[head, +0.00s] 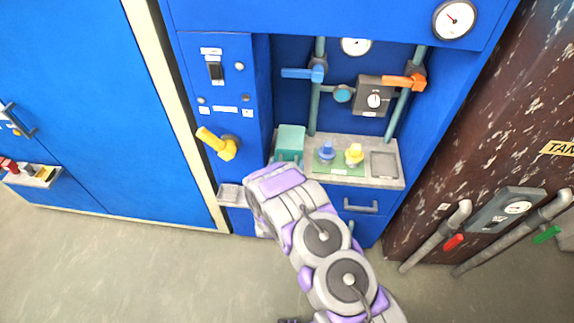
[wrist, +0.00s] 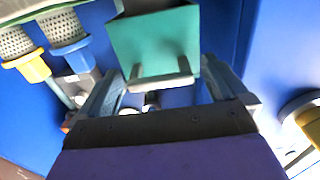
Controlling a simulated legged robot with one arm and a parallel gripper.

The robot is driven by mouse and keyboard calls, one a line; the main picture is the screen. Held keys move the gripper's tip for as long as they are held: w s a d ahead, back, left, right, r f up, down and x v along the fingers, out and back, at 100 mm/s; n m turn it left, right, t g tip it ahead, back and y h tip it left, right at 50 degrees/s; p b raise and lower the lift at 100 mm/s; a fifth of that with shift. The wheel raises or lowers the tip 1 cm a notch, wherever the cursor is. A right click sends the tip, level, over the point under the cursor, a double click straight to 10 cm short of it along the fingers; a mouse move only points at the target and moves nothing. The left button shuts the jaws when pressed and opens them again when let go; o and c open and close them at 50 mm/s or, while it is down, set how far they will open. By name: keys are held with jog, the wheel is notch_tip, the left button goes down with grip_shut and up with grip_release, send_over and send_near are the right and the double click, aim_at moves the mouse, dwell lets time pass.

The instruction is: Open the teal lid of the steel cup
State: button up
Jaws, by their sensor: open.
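The teal lid (head: 291,139) is at the left end of the grey shelf in the blue cabinet. It shows as a teal panel in the wrist view (wrist: 153,42), with a grey bar-like handle (wrist: 160,80) along its near edge. The steel cup is mostly hidden, and I cannot make out its body. My gripper (wrist: 163,66) is open, with one finger on each side of the handle. I see no clear contact. In the head view my arm hides the fingers, just in front of the lid.
Blue (head: 326,152) and yellow (head: 354,154) pieces stand on a green mat right of the lid. A yellow lever (head: 218,144) sticks out at left. Pipes with blue (head: 304,73) and orange (head: 404,82) handles rise behind. Open floor (head: 130,275) lies at left.

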jog(key=shift+w, duration=0.45)
